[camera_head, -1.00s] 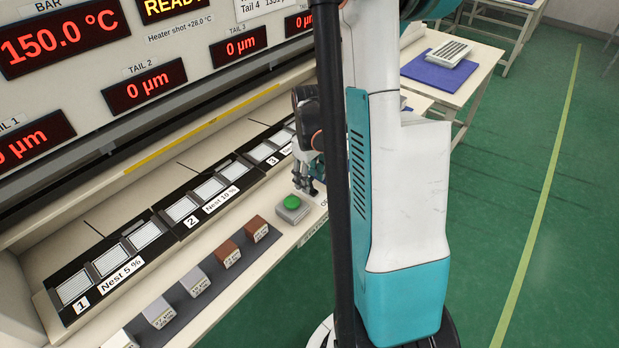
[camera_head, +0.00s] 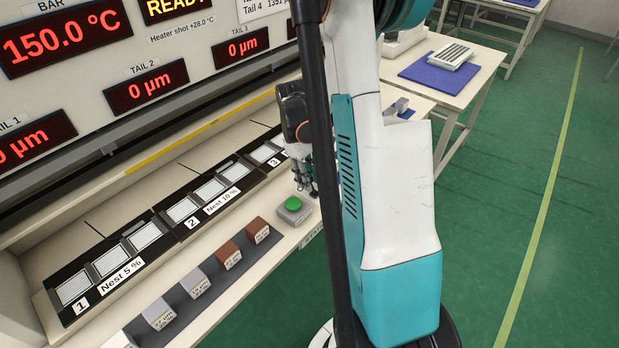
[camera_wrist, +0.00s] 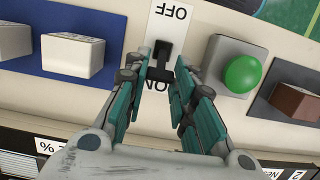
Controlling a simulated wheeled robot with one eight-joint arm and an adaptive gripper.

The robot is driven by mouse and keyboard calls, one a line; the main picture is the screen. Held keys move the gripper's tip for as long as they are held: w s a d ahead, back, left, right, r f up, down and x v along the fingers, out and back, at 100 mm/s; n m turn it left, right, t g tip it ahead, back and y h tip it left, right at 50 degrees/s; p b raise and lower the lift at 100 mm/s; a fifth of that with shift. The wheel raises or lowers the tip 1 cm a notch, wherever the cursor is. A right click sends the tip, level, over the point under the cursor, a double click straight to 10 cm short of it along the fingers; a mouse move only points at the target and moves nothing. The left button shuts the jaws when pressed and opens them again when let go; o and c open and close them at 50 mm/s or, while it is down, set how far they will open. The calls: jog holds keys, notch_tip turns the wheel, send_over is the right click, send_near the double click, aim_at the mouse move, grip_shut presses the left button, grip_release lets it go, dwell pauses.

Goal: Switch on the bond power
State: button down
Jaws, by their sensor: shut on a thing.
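A white switch plate (camera_wrist: 180,28) in the wrist view reads OFF at its top end and ON at its bottom end, both upside down. A black switch lever (camera_wrist: 163,52) stands on it between the words. I cannot tell which side the lever is set to. My gripper (camera_wrist: 163,76) has its teal fingers on both sides of the lever and is shut on it. In the head view my gripper (camera_head: 305,184) is down at the bench front, just beyond the green button; the lever itself is hidden there.
A grey box with a green button (camera_wrist: 241,74) is close to the right finger. A white block (camera_wrist: 73,56) on a blue mat lies left. A brown block (camera_wrist: 296,102) lies right. In the head view, displays include READY (camera_head: 172,8) and 150.0 °C (camera_head: 64,38).

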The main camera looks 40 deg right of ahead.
jog(key=c, duration=1.3)
grip_release()
jog(key=r, duration=0.4)
jog(key=w+r, duration=0.1)
jog(key=r, duration=0.3)
jog(key=w+r, duration=0.1)
jog(key=r, duration=0.2)
jog(key=shift+w+a+r, duration=0.1)
jog(key=shift+w+r, duration=0.05)
jog(key=shift+r, duration=0.25)
